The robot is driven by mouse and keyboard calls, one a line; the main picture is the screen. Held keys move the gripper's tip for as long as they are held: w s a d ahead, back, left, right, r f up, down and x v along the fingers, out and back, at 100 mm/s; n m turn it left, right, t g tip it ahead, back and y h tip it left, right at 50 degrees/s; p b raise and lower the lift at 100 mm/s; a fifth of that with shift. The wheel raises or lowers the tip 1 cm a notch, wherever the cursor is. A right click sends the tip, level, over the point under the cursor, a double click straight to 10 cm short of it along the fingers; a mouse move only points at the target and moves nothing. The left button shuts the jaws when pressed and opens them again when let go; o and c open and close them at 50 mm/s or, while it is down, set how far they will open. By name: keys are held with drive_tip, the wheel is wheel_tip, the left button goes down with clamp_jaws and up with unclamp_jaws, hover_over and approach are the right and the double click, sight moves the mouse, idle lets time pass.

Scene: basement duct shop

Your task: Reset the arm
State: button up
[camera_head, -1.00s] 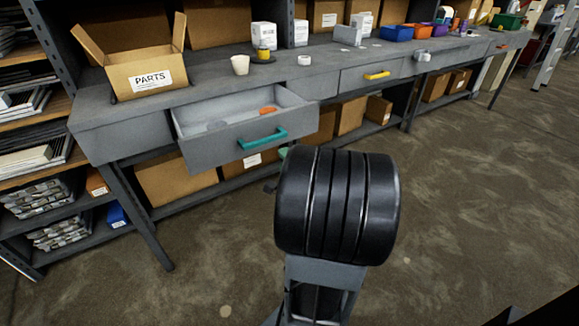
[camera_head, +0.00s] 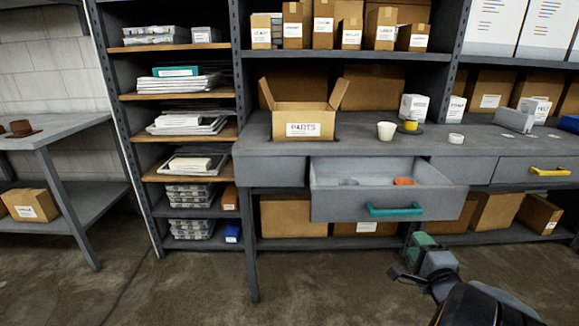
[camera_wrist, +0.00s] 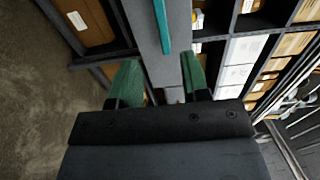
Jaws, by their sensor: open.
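My gripper (camera_wrist: 160,76) shows in the wrist view with its two green fingers apart and nothing between them. In the head view my gripper (camera_head: 421,246) is at the lower right, in front of and below the pulled-out drawer (camera_head: 340,205). The drawer's teal handle (camera_head: 394,210) is a little above and left of the green fingers, and they look apart from it. The teal handle also shows in the wrist view (camera_wrist: 162,25), beyond the fingers. The drawer holds an orange item (camera_head: 404,181) and a greyish item that is hard to make out.
On the bench (camera_head: 350,143) stand an open parts box (camera_head: 303,119), a white cup (camera_head: 386,130) and a yellow item (camera_head: 410,125). A yellow-handled drawer (camera_head: 505,172) at right is shut. Shelves (camera_head: 180,95) and a side table (camera_head: 50,130) are at left. The floor in front is clear.

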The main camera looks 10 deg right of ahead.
drive_tip(key=w+a+r+n+g+h+p, duration=0.1)
drive_tip(key=w+a+r+n+g+p, duration=0.2)
drive_tip(key=r+p, duration=0.35)
drive_tip(key=w+a+r+n+g+p, duration=0.1)
drive_tip(key=a+r+n+g+p, duration=0.35)
drive_tip(key=p, duration=0.25)
drive_tip(key=s+a+r+n+g+y+p, duration=0.2)
drive_tip(key=s+a+n+p, duration=0.3)
drive_tip(key=a, duration=0.3)
drive_tip(key=s+a+r+n+g+y+p, duration=0.3)
drive_tip(key=s+a+r+n+g+p, duration=0.1)
drive_tip(key=a+n, duration=0.4)
drive_tip(key=shift+s+a+r+p, duration=0.45)
drive_tip(key=shift+a+r+p, duration=0.2)
drive_tip(key=shift+a+r, duration=0.1)
drive_tip(key=shift+g, duration=0.25)
idle(4.0)
